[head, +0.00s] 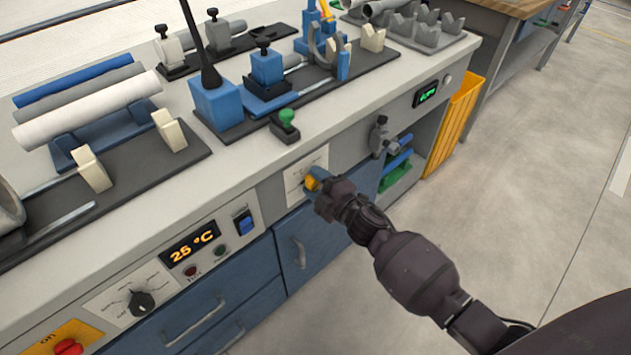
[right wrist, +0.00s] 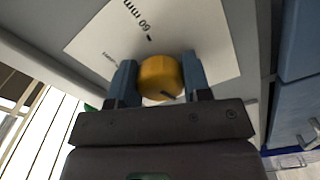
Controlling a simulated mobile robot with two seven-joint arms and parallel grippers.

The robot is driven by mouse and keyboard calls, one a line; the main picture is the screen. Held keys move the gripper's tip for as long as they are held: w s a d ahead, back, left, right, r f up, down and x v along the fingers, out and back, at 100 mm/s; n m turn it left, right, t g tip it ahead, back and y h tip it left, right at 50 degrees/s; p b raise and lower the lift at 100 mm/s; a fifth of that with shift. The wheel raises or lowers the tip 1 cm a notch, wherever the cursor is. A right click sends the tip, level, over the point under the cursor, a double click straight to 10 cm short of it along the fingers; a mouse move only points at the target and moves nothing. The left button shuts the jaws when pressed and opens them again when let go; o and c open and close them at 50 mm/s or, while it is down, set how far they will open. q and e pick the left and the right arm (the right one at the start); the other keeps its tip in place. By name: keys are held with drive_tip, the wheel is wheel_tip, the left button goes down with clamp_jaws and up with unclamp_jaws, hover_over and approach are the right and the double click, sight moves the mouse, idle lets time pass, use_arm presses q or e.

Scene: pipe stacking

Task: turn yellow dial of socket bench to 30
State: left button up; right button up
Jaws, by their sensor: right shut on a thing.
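The yellow dial (head: 312,183) is on a white label plate (head: 293,176) on the front of the bench (head: 270,200). In the right wrist view the dial (right wrist: 160,77) sits between the two blue fingers of my right gripper (right wrist: 160,80), which is shut on it. A dark mark shows on the dial's lower edge. The label (right wrist: 100,45) reads "60 mm" beside a small tick, and smaller text is unreadable. In the head view my right gripper (head: 317,187) covers part of the dial. My left gripper is not in view.
A display reading 25 °C (head: 191,243), a black knob (head: 140,303) and a red button (head: 68,347) are on the front panel to the left. Pipes and fixtures stand on the bench top. Blue drawers (head: 300,250) lie below the dial. The floor (head: 520,180) at right is clear.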

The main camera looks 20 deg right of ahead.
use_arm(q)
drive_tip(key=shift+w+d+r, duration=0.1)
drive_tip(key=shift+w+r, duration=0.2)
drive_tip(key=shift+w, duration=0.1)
use_arm(e)
drive_tip(key=shift+n, duration=0.5)
drive_tip(key=o, duration=0.9)
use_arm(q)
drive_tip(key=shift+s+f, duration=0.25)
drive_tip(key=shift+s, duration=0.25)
use_arm(e)
drive_tip(key=shift+s+d, duration=0.2)
drive_tip(key=shift+s, duration=0.25)
use_arm(q)
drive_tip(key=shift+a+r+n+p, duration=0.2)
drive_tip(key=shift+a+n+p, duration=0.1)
drive_tip(key=shift+p, duration=0.5)
use_arm(e)
drive_tip(key=v, duration=1)
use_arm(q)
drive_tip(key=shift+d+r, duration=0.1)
